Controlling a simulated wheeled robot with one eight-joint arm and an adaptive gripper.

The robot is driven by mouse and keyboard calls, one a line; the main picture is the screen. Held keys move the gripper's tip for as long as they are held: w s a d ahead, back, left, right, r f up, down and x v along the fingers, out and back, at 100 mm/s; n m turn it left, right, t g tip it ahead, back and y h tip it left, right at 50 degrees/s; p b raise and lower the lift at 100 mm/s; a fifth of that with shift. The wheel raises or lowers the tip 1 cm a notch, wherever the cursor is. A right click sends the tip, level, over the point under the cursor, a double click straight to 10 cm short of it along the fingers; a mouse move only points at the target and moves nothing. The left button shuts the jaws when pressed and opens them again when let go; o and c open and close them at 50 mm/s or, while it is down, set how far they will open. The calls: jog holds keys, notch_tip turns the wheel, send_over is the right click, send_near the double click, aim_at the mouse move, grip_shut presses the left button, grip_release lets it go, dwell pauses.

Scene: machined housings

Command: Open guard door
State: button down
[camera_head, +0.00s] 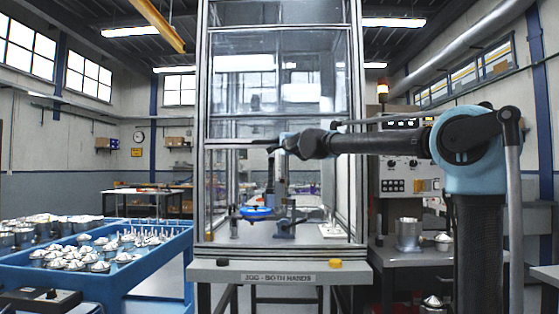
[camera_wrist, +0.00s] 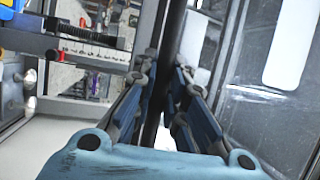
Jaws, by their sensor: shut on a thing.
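The guard door (camera_head: 240,80) is a clear panel in a metal frame on the front of a tall enclosure. A horizontal bar (camera_head: 235,147) crosses the enclosure front at about gripper height. My gripper (camera_head: 276,148) is at this bar, with my arm reaching in from the right. In the wrist view, the two blue-and-dark fingers (camera_wrist: 165,78) are closed on either side of a dark bar (camera_wrist: 172,35), apparently the door's handle. A clear panel fills the right of the wrist view. My gripper hides part of the held bar, and how far the door stands open is unclear.
A ledge (camera_head: 227,272) labelled "JOG - BOTH HANDS" has a black and a yellow button. A blue disc (camera_head: 256,213) and fixtures are inside the enclosure. A blue cart (camera_head: 150,268) with metal parts stands left. A control cabinet (camera_head: 405,182) stands right.

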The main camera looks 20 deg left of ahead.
jog(key=shift+w+r, duration=0.1)
jog(key=shift+r, duration=1)
jog(key=c, duration=1.6)
grip_release()
jog(key=shift+f, duration=0.1)
jog(key=v, duration=1.2)
jog(key=shift+w, duration=0.15)
jog(key=shift+d+f, duration=0.1)
jog(key=shift+d, duration=0.05)
